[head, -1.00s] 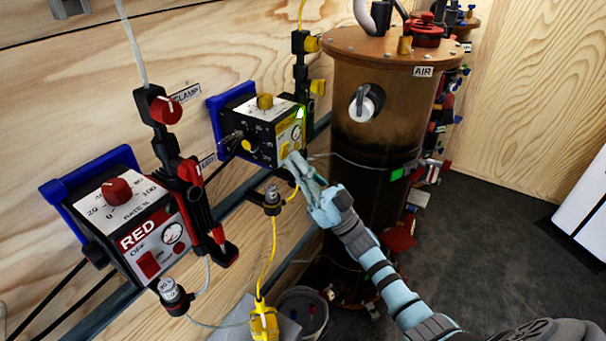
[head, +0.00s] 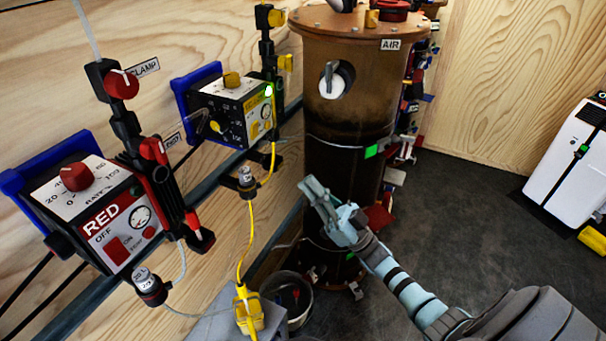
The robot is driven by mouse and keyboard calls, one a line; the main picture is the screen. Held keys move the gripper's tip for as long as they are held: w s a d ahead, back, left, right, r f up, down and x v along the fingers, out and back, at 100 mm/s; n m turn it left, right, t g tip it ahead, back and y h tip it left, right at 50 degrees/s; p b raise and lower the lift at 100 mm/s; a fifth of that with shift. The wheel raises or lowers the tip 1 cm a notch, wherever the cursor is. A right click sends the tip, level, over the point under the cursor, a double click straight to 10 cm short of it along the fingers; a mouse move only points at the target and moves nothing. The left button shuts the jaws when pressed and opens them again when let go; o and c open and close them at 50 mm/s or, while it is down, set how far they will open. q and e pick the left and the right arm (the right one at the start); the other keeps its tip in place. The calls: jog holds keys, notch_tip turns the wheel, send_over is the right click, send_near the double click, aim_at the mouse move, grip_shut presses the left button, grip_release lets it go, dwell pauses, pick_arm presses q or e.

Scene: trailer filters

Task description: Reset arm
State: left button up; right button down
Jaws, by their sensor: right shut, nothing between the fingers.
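My right gripper (head: 314,187) is in the middle of the head view, in front of the lower part of the brown AIR cylinder (head: 345,100). It is shut and empty, apart from the control boxes. My right arm comes in from the lower right. My left gripper is not in view. The red control box (head: 105,215) is on the wall at the left, with a red knob on top. The yellow-and-black control box (head: 235,110) is farther back, with a green light lit.
A white unit (head: 570,150) stands at the right. The dark floor (head: 460,200) between it and the cylinder is clear.

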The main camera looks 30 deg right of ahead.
jog(key=shift+s, duration=0.15)
dwell(0.4)
jog(key=w+d+f+m+g+h, duration=0.1)
jog(key=w+d+f+m+h, duration=0.15)
jog(key=f+h, duration=0.25)
jog(key=w+d+f+m+h, duration=0.1)
jog(key=w+d+f+h, duration=0.2)
jog(key=f+h, duration=0.25)
jog(key=s+d+f+m+g+h+p, duration=0.15)
jog(key=f+g, duration=0.25)
jog(key=f, duration=0.5)
jog(key=s+d+f+g+h, duration=0.1)
jog(key=s+f+g+h, duration=0.2)
jog(key=f, duration=0.7)
jog(key=s+f+g+p, duration=0.1)
jog(key=s+f+g, duration=0.5)
jog(key=s+f, duration=0.7)
jog(key=s+a+f+g+p, duration=0.1)
jog(key=s+a+f+g, duration=0.1)
jog(key=s, duration=0.7)
jog(key=s+a+f+g+p, duration=0.1)
jog(key=s+a+f+g, duration=0.1)
jog(key=s+a, duration=0.3)
jog(key=s+a+f+g+p, duration=0.1)
jog(key=s+a+f+g, duration=0.2)
jog(key=s, duration=1)
jog(key=shift+s+a+m+g, duration=0.15)
jog(key=shift+a+m+g, duration=0.15)
jog(key=shift+m, duration=0.1)
